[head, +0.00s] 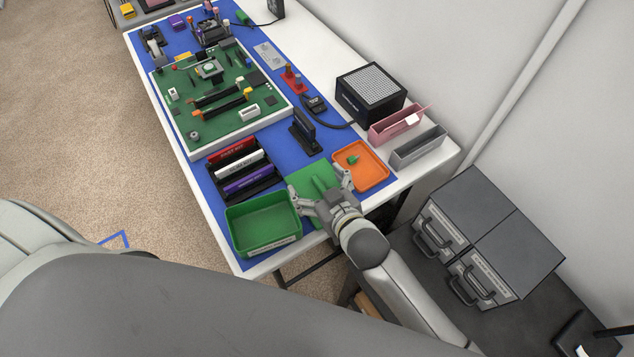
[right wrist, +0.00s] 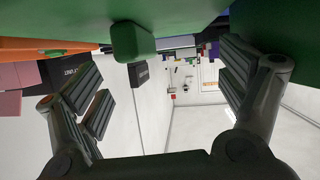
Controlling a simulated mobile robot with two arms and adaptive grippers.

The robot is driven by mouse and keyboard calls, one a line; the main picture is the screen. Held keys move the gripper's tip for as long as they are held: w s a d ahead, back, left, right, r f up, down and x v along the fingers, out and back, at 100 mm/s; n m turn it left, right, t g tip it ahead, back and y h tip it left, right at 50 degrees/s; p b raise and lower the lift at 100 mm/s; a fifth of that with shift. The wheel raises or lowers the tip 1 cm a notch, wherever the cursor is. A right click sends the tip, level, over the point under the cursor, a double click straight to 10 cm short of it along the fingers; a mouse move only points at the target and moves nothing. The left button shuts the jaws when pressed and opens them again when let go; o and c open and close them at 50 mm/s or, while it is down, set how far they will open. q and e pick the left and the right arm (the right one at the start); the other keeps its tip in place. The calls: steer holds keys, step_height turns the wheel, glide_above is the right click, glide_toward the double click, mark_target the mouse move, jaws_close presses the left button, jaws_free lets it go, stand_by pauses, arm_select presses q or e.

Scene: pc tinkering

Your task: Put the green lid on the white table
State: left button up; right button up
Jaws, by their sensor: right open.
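The flat green lid (head: 310,174) with a raised grip bar lies on the blue mat, between the green bin and the orange tray. In the right wrist view the lid's underside or face fills the top, with its green grip (right wrist: 133,42) between and beyond the fingers. My right gripper (head: 322,187) is open at the lid, its fingers spread on either side of the grip and not closed on it. The white table (head: 322,42) shows bare along its back edge. My left gripper is not in view.
The open green bin (head: 265,222) stands left of the lid, and the orange tray (head: 374,178) with a small green piece stands right. A marker rack (head: 240,170), a pink holder (head: 392,127), a grey holder (head: 420,150) and a black box (head: 370,92) are close by.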

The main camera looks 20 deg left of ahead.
steer(key=shift+s, duration=0.1)
steer(key=v, duration=1.2)
steer(key=shift+d, duration=0.1)
steer(key=v, duration=1.1)
steer(key=shift+s+d+r, duration=0.2)
steer(key=shift+d+r, duration=0.05)
steer(key=shift+d, duration=0.05)
stand_by(1.0)
